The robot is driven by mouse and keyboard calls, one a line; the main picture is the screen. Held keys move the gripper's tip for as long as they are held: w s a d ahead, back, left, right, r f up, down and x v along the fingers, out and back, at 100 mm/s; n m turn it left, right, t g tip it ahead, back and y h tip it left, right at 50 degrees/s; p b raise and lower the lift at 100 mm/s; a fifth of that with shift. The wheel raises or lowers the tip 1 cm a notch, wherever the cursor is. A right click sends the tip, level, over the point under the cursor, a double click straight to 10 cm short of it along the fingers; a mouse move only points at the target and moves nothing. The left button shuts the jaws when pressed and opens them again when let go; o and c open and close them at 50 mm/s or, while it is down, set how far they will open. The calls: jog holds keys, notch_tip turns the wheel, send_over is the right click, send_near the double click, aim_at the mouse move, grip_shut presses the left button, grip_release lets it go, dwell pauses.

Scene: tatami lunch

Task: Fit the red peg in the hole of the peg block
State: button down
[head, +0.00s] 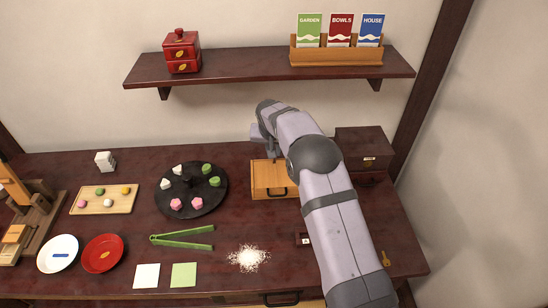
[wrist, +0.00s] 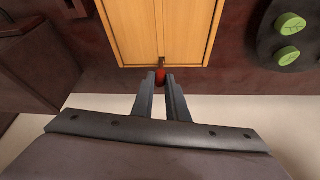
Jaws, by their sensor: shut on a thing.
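My gripper (wrist: 161,80) points down in the wrist view, its fingers close together on a small red piece that looks like the red peg (wrist: 160,76). Only a bit of the peg shows between the fingertips; the rest is hidden. The gripper is at the back edge of an orange wooden box (wrist: 185,30). In the head view my gripper (head: 272,154) is just behind this box, and the peg cannot be made out. I cannot clearly identify the peg block. A small dark block with a white label (head: 302,240) lies beside my arm, partly hidden by it.
A dark lidded box (head: 372,145) stands right of the orange box. A round black tray (head: 191,202) with sweets stands left. A shelf (head: 240,68) hangs above. Green tongs (head: 183,243), white grains (head: 248,257) and plates (head: 103,253) lie toward the front.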

notch_tip(320, 180, up, 6)
jog(key=shift+r+b, duration=0.15)
jog(key=shift+b, duration=0.4)
jog(key=shift+d+r, duration=0.2)
jog(key=shift+r, duration=0.1)
jog(key=s+d+r+m+p, duration=0.25)
jog(key=d+r+p, duration=0.25)
jog(key=d+p, duration=0.5)
jog(key=s+d+f+n+p, duration=0.1)
jog(key=s+d+f+n, duration=0.1)
jog(key=s+d+f, duration=0.2)
notch_tip(320, 180, down, 5)
jog(key=s, duration=0.3)
jog(key=shift+f+n, duration=0.15)
jog(key=shift+n, duration=0.1)
